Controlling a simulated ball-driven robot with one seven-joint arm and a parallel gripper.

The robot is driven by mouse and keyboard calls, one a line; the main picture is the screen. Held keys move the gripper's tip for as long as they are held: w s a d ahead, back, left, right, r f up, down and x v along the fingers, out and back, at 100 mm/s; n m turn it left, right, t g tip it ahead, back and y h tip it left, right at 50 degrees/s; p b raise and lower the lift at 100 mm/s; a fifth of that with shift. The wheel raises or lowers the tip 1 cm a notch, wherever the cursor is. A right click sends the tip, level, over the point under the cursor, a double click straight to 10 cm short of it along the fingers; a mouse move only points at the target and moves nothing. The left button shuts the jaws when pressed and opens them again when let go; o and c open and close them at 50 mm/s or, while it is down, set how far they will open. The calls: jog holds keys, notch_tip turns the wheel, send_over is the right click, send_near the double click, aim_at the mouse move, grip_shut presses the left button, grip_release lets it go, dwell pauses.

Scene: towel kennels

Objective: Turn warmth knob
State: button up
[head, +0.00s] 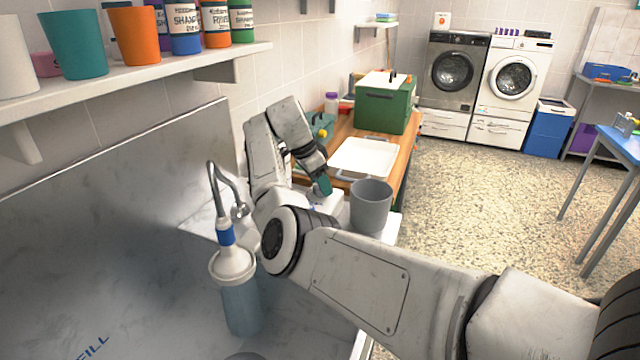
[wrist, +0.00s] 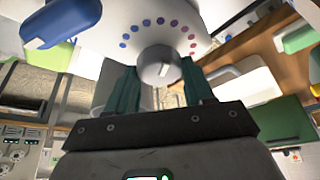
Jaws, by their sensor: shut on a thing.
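The warmth knob (wrist: 158,62) is a grey round knob in the wrist view, set on a white housing (wrist: 110,52). An arc of blue to red dots (wrist: 160,21) runs around it, and a pale mark shows on its face. My gripper (wrist: 158,76) has its teal fingers on both sides of the knob, shut on it. In the head view my gripper (head: 322,186) points down beside the grey bucket, and the knob itself is hidden behind my arm.
A grey bucket (head: 371,205) stands close to the right of my gripper. A white tray (head: 363,157) and a green box (head: 384,108) sit on the wooden counter behind. A tap with a bottle (head: 241,300) is in front left. Open floor lies right.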

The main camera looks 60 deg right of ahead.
jog(key=shift+m, duration=0.6)
jog(key=o, duration=1)
jog(key=b+v, duration=0.1)
jog(key=v, duration=0.9)
jog(key=shift+w+r, duration=0.25)
jog(key=shift+r, duration=0.1)
jog(key=shift+d, duration=0.1)
